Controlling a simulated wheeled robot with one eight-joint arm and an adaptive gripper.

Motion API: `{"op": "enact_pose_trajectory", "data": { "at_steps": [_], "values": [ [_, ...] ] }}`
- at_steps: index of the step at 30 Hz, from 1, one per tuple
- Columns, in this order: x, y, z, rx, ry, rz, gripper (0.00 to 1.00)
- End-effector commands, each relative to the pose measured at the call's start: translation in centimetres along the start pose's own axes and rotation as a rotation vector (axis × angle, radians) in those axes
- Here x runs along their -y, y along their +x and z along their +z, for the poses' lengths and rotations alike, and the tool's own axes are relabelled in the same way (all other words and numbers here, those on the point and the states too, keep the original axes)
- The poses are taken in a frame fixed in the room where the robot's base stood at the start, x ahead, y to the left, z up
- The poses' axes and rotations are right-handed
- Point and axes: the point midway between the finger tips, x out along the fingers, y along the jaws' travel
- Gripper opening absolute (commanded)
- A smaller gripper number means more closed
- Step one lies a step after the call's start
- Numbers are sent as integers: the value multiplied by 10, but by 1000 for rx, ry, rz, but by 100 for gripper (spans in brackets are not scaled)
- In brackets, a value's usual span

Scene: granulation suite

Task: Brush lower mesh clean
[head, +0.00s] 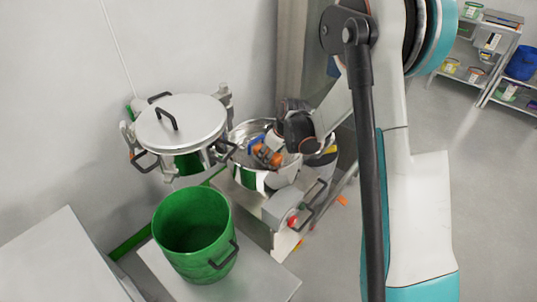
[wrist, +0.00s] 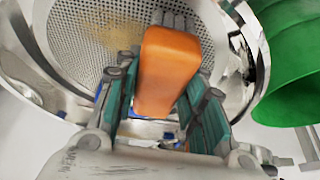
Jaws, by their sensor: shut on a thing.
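My gripper (wrist: 157,95) is shut on a brush with an orange block-shaped body (wrist: 168,65) and grey bristles (wrist: 175,20) at its far end. In the wrist view the bristle end lies over the lower mesh (wrist: 75,50), a perforated metal screen inside a shiny round housing. I cannot tell whether the bristles touch it. Tan residue (wrist: 98,22) marks the mesh left of the brush. In the head view the orange brush (head: 267,155) shows inside the open steel housing (head: 240,130), below my wrist. The mesh is mostly hidden there.
A round steel lid (head: 182,122) with black handles sits on clamps left of the housing. A green bucket (head: 195,235) stands in front on a pale surface; its side also shows in the wrist view (wrist: 290,60). A machine box with a red button (head: 292,221) adjoins the housing.

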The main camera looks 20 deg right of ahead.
Motion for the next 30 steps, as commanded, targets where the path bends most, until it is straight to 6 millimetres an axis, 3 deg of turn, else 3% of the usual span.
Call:
{"op": "enact_pose_trajectory", "data": {
  "at_steps": [14, 30],
  "values": [
    [-1, 5, 2, 0, 0, 0, 18],
    [-36, 4, 1, -1, 0, 0, 18]
  ]
}}
